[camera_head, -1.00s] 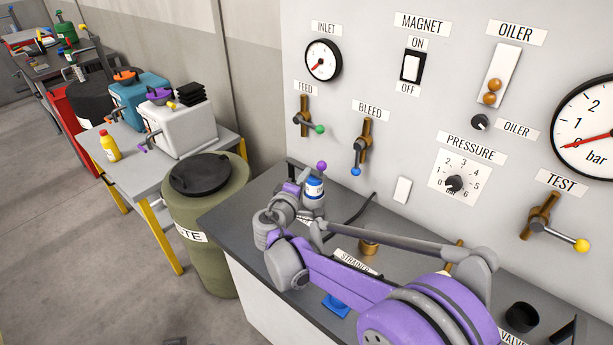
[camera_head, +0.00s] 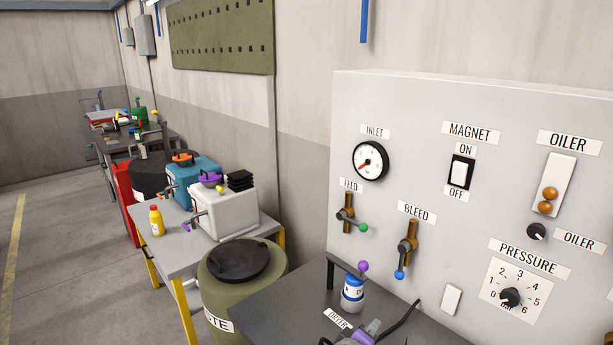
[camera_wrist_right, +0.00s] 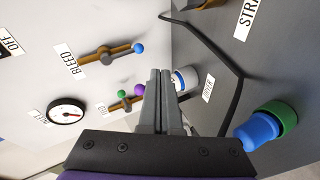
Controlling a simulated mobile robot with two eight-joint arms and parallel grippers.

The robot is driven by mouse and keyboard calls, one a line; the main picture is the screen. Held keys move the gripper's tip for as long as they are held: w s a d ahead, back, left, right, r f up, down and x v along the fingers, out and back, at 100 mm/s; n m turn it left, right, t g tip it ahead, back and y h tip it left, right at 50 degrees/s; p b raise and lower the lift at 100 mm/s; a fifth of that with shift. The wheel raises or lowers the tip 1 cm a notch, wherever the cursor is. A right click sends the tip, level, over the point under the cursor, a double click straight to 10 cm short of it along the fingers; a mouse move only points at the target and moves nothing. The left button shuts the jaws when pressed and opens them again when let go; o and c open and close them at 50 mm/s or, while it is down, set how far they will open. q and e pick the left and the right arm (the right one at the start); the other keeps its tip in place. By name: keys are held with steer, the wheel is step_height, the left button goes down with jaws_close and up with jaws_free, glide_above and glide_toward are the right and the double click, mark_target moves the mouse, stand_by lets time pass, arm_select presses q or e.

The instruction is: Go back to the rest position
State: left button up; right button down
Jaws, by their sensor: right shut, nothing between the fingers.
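My right gripper (camera_wrist_right: 159,76) is shut and empty in the right wrist view, its two grey fingers side by side. Beyond the fingertips, partly hidden by them, stands a white and blue cylinder (camera_wrist_right: 184,79) by the dryer label. In the head view only a grey and purple part of my right arm shows at the bottom edge, over the bench. The same white and blue cylinder (camera_head: 352,291) stands there under a small bracket with a purple knob (camera_head: 364,266). My left gripper is not in view.
The control panel (camera_head: 400,115) with gauge, levers and switch rises behind the bench (camera_head: 270,315). A blue and green cylinder (camera_wrist_right: 268,127) and a black hose (camera_wrist_right: 238,85) are near the right wrist. A waste drum (camera_head: 225,285) and a table (camera_head: 180,255) with containers stand left.

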steer(key=s+d+f+m+g+y, duration=0.1)
steer(key=s+d+f, duration=0.1)
steer(key=s, duration=0.2)
steer(key=s+d+f+m+g+y, duration=0.1)
steer(key=s+d+f+m+g, duration=0.1)
steer(key=s, duration=0.3)
steer(key=s+d+f+m+g+y, duration=0.1)
steer(key=s+d+f, duration=0.1)
steer(key=s, duration=0.2)
steer(key=shift+s+f+m+g, duration=0.25)
steer(key=shift+s+m+g, duration=0.05)
steer(key=shift+s, duration=0.05)
steer(key=s+a+f+m+y, duration=0.1)
steer(key=s, duration=0.1)
steer(key=s+a+f+m+y, duration=0.1)
steer(key=s, duration=0.2)
steer(key=s+a+f+m+g+y, duration=0.1)
steer(key=s+y, duration=0.1)
steer(key=s, duration=0.1)
steer(key=shift+s+f, duration=0.2)
steer(key=shift+f, duration=0.15)
steer(key=shift+s+a+f, duration=0.1)
steer(key=shift+s+a, duration=0.05)
steer(key=shift+s, duration=0.1)
